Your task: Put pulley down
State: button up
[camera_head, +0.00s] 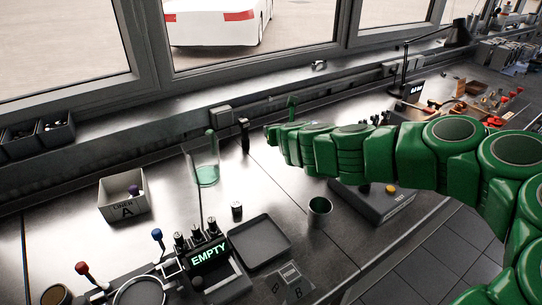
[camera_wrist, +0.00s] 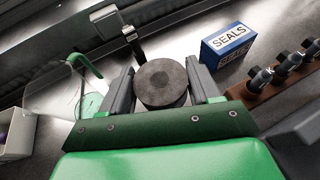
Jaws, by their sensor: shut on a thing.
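The pulley (camera_wrist: 160,83) shows in the wrist view as a dark grey round piece with a flat, worn top face. My gripper (camera_wrist: 161,88) is shut on it, with one grey finger on each side. In the head view my green arm reaches in from the right, and its far end is over the back of the bench (camera_head: 262,184). The pulley cannot be made out in the head view. The wrist view does not clearly show how high the pulley is above the bench.
A clear jug (camera_head: 205,165) and a black upright tool (camera_head: 244,136) stand near my arm's end. A SEALS box (camera_wrist: 228,45) and a brown rack (camera_wrist: 280,75) are to the right. A white bin (camera_head: 123,197), a dark tray (camera_head: 258,241) and a metal cup (camera_head: 320,212) occupy the bench.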

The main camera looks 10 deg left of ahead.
jog(key=shift+w+r+m+t+h, duration=0.2)
jog(key=shift+r+m+t+h, duration=0.1)
jog(key=shift+m+h, duration=0.2)
jog(key=shift+d+f, duration=0.1)
jog(key=shift+f, duration=2.5)
send_over(271, 155)
jog(key=shift+f, duration=6.5)
